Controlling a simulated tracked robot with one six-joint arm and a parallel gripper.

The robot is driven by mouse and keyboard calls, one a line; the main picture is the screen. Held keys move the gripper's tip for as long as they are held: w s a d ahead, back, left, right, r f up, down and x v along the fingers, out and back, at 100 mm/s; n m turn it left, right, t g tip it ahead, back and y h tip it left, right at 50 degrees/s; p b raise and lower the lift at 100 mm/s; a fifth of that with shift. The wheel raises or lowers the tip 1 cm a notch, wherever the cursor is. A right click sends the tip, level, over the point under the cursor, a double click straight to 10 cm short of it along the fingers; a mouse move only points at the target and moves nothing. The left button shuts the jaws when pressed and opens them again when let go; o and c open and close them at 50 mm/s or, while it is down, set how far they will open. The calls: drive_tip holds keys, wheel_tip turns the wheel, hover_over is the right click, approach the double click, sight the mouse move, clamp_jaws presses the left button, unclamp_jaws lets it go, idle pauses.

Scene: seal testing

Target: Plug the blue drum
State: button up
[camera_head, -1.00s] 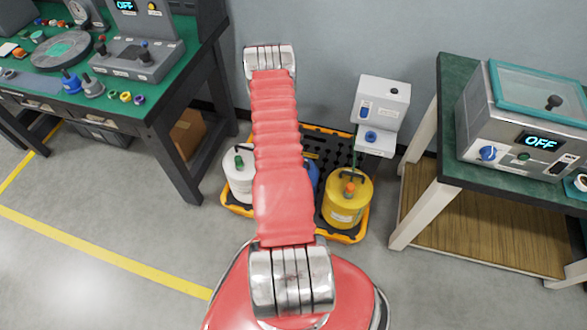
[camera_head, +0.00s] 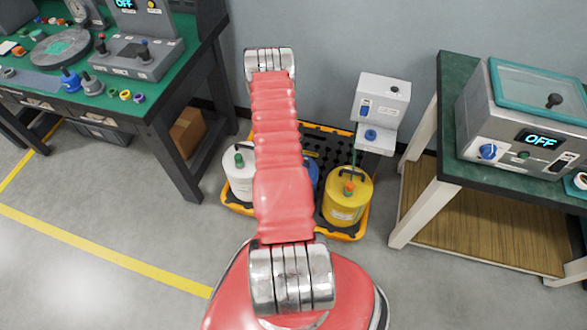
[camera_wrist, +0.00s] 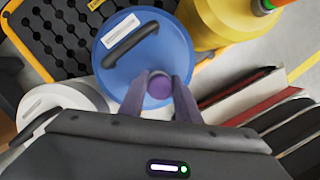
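The blue drum (camera_wrist: 140,55) stands upright, with a dark handle and a white label on its lid. In the head view only a sliver of the blue drum (camera_head: 314,170) shows beside my red arm. My gripper (camera_wrist: 160,90) is over the near part of its lid in the wrist view. Its two purple-grey fingers press on both sides of a small round purple plug (camera_wrist: 160,85). The plug's lower end and the drum's opening are hidden under it, so I cannot tell whether it is seated. My gripper is hidden in the head view.
A white drum (camera_head: 240,180) and a yellow drum (camera_head: 347,200) flank the blue one on a black-and-orange pallet (camera_head: 325,140). A white dispenser (camera_head: 382,100) stands behind. A green-topped workbench (camera_head: 160,95) is left, a table with a machine (camera_head: 520,130) right.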

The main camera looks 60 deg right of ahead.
drive_tip(key=o, duration=0.5)
drive_tip(key=shift+c, duration=0.2)
drive_tip(key=shift+r, duration=0.1)
drive_tip(key=v, duration=1.3)
drive_tip(key=shift+r, duration=0.3)
idle(0.7)
